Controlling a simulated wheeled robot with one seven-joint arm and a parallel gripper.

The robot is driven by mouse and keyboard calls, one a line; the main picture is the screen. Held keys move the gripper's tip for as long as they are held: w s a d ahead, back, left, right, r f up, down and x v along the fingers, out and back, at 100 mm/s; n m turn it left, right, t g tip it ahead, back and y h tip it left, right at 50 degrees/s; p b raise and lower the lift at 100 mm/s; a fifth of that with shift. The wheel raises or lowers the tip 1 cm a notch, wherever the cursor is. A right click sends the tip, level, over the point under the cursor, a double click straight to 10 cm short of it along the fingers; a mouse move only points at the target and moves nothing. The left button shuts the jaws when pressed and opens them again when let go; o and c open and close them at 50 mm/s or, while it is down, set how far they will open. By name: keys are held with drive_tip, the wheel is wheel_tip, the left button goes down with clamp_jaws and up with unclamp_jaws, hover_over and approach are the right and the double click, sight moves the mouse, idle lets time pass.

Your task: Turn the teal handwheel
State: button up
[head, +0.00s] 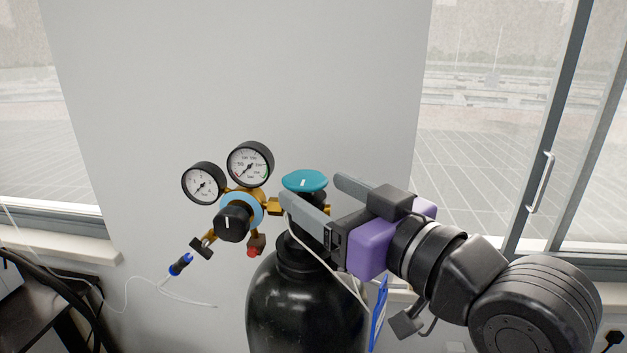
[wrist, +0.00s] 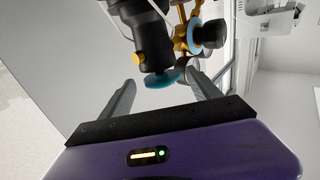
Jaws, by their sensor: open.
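The teal handwheel (head: 305,181) sits on top of the valve of a black gas cylinder (head: 300,305). A white mark shows on its top. My gripper (head: 309,192) is open, its two grey fingers spread and pointing left at the wheel from the right. In the head view the near finger passes in front of the valve just below the wheel. In the wrist view the teal handwheel (wrist: 161,79) lies between and slightly beyond the fingertips of my gripper (wrist: 162,82). No contact with the wheel is clear, and nothing is held.
A brass regulator with two round gauges (head: 250,164) and a black knob (head: 234,222) stands left of the wheel. A blue-handled connector (head: 181,264) and white cord hang at lower left. A pale wall (head: 300,70) is behind; windows flank it. Space above the wheel is free.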

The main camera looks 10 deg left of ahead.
drive_tip(key=shift+x, duration=1.25)
drive_tip(key=c, duration=1.2)
